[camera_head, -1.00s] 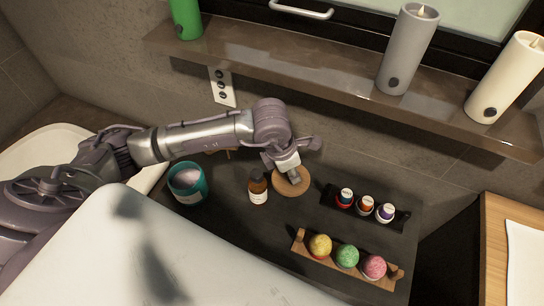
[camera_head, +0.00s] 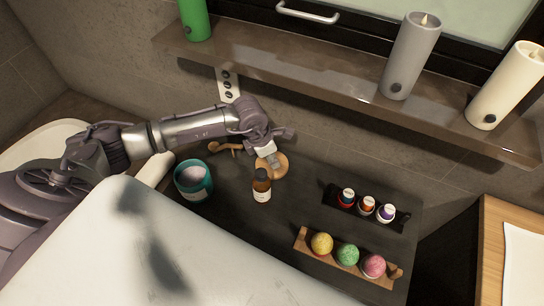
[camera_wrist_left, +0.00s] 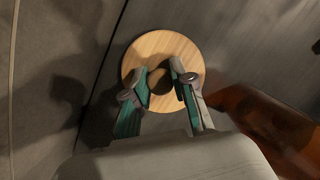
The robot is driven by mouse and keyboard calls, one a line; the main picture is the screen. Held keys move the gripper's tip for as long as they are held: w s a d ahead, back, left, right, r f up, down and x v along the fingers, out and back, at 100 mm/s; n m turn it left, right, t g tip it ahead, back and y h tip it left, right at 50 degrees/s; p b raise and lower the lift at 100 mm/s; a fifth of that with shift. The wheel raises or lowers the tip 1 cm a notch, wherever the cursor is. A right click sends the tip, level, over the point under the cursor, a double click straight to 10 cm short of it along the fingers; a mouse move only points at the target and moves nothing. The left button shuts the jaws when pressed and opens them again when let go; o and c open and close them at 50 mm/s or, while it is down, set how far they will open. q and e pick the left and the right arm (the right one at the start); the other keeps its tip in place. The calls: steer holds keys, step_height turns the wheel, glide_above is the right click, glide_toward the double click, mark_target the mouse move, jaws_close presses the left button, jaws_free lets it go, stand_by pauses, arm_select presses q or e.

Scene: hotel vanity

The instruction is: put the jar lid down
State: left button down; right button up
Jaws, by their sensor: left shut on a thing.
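The jar lid is a round light-wood disc (camera_head: 281,167) with a small darker knob, behind and slightly right of the amber bottle in the head view. It also shows in the left wrist view (camera_wrist_left: 152,45). My left gripper (camera_head: 269,157) is above the lid, its teal-padded fingers (camera_wrist_left: 160,84) shut on the knob. I cannot tell whether the lid touches the dark counter. The open teal jar (camera_head: 193,183) with pale contents stands to the left. My right gripper is not in view.
The amber bottle (camera_head: 262,187) stands close in front of the lid. A brown wooden object (camera_head: 225,148) lies behind the jar. A black rack (camera_head: 331,196) of small bottles and a wooden tray (camera_head: 303,243) of coloured balls stand right. The counter (camera_head: 305,190) between is clear.

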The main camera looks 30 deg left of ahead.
arm_select(q)
steer(key=shift+f, duration=0.15)
steer(key=c, duration=1)
jaws_free()
steer(key=shift+o, duration=0.2)
steer(key=shift+r, duration=0.3)
steer(key=b+v, duration=0.2)
steer(key=v, duration=0.9)
steer(key=shift+r, duration=0.35)
steer(key=shift+s+a, duration=0.15)
